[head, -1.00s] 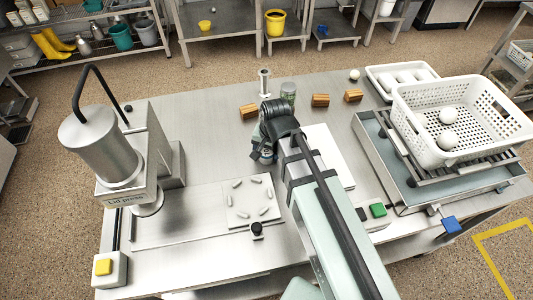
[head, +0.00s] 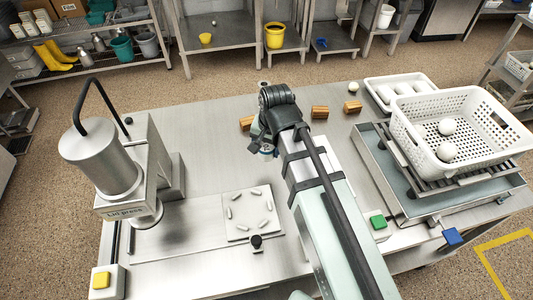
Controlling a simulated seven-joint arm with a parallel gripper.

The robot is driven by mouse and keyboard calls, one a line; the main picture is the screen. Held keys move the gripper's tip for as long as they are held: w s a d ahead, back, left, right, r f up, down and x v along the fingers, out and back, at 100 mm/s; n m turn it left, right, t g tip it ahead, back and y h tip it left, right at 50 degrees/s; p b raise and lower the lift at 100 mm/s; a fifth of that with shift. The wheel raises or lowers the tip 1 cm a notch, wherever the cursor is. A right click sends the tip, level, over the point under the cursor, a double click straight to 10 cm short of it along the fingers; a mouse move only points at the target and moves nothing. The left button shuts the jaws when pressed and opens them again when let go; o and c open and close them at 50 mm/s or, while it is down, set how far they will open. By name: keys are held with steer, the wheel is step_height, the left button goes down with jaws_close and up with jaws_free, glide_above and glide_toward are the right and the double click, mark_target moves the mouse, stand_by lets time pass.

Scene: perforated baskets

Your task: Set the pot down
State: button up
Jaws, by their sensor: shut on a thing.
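My gripper (head: 264,148) hangs over the middle of the table, left of the upper arm, seen from behind and above. My own wrist covers most of it, and its fingertips do not show clearly. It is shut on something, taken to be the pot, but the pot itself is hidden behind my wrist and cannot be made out. Whether it touches the steel table (head: 190,215) cannot be told. The lid press (head: 103,165) stands on the left of the table, apart from my gripper.
A square white plate (head: 237,229) with several grey pegs in a ring lies in front. Brown blocks (head: 319,112) stand behind my arm. A white perforated basket (head: 410,145) holding white balls is at right. The table between press and arm is mostly clear.

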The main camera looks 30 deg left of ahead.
steer(key=shift+a+r, duration=0.15)
steer(key=shift+r, duration=0.6)
steer(key=s+a+n, duration=0.1)
steer(key=s+a, duration=0.2)
steer(key=a, duration=0.9)
steer(key=s+a+n, duration=0.2)
steer(key=a, duration=1.1)
steer(key=s+a+n, duration=0.1)
steer(key=s+a, duration=0.2)
steer(key=a, duration=0.9)
steer(key=shift+g, duration=0.3)
steer(key=shift+a+f, duration=0.1)
steer(key=shift+f, duration=4.55)
steer(key=shift+f, duration=0.1)
steer(key=o, duration=1.2)
steer(key=shift+w, duration=0.1)
steer(key=shift+c, duration=0.2)
step_height(320, 180, up, 12)
steer(key=d, duration=0.2)
